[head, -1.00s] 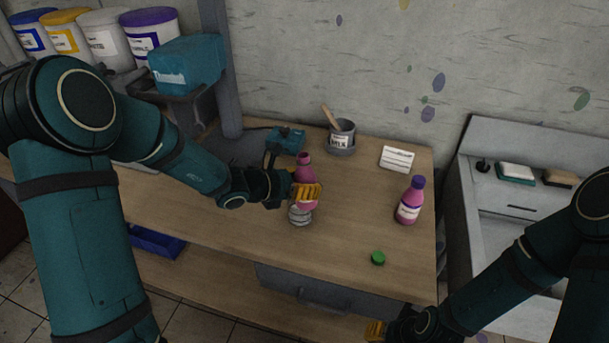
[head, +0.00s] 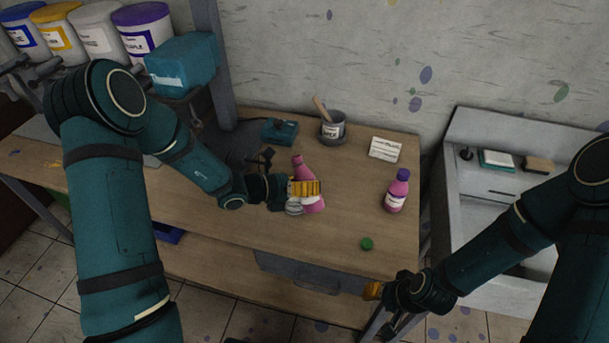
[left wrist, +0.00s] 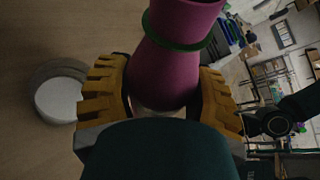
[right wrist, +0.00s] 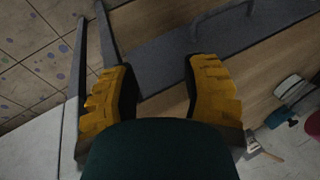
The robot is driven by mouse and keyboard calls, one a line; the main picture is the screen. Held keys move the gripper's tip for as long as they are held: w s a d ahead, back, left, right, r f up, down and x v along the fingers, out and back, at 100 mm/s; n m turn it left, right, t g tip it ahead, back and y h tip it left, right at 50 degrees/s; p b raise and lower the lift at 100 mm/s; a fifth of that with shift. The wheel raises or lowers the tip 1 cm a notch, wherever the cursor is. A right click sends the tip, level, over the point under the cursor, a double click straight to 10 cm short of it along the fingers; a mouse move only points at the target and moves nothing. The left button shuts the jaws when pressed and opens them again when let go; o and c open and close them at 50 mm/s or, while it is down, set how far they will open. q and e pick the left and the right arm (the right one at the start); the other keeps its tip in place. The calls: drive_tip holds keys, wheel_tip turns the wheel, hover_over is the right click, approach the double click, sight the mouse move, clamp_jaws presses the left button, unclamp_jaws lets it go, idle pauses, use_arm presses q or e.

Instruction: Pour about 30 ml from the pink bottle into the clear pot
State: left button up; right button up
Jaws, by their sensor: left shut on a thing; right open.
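An uncapped pink bottle (head: 300,172) is in my left gripper (head: 306,188), whose yellow fingers close on its lower body. The bottle leans, its neck toward the upper left in the head view. In the left wrist view the bottle (left wrist: 165,70) shows a green ring at its neck, between the fingers (left wrist: 165,100). The clear pot (head: 293,208) stands on the table close beside the bottle's lower part, partly hidden by the gripper; it also shows in the left wrist view (left wrist: 58,98). The liquid level is not visible. My right gripper (head: 372,290) is open and empty beyond the table's front edge.
A second pink bottle with a purple cap (head: 397,190) stands at the right. A green cap (head: 366,243) lies near the front edge. A grey cup with a stick (head: 332,128), a white card (head: 384,149) and a teal device (head: 279,131) are at the back. A sink (head: 475,185) is right.

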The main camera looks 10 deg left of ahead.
sight(312, 196)
use_arm(q)
drive_tip(key=shift+s+d+n+h+p, duration=0.35)
drive_tip(key=shift+n+h+p, duration=0.05)
drive_tip(key=shift+n+p, duration=0.3)
drive_tip(key=shift+f, duration=0.15)
drive_tip(key=shift+d, duration=0.1)
drive_tip(key=shift+s+d+f+n+h+p, duration=0.2)
drive_tip(key=shift+n+h+p, duration=0.15)
drive_tip(key=shift+n, duration=0.35)
drive_tip(key=shift+s+d+f+n+h, duration=0.15)
drive_tip(key=shift+f+n+h, duration=0.2)
drive_tip(key=shift+n, duration=0.25)
drive_tip(key=shift+g+p, duration=0.3)
drive_tip(key=shift+f+n, duration=0.15)
drive_tip(key=shift+n, duration=0.15)
idle(0.3)
drive_tip(key=shift+s+f+n+h, duration=0.1)
drive_tip(key=shift+f+n+h, duration=0.1)
drive_tip(key=shift+n+h, duration=0.2)
